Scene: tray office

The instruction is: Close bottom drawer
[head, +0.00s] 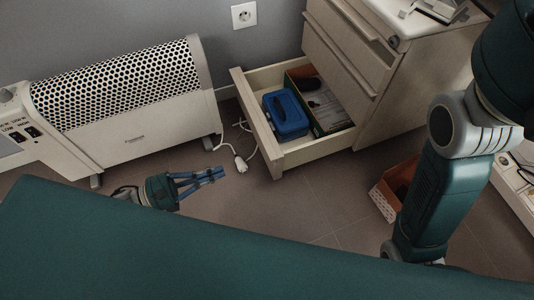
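The bottom drawer (275,171) of a beige cabinet (398,112) is pulled well out to the left, over the floor. In it lie a blue box with a handle (286,115) and an open carton (329,101) with papers and a dark item. The drawers above it look shut. My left gripper (212,176) is left of the drawer and apart from its front. Its blue fingers point right and look spread, with nothing between them. My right arm comes down at the right, in front of the cabinet; its gripper is hidden or out of view.
A white perforated heater (120,104) stands against the wall at the left. A white plug and cable (241,163) lie on the floor between heater and drawer. An orange-brown box (390,188) is on the floor beside my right arm. The floor below the drawer is clear.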

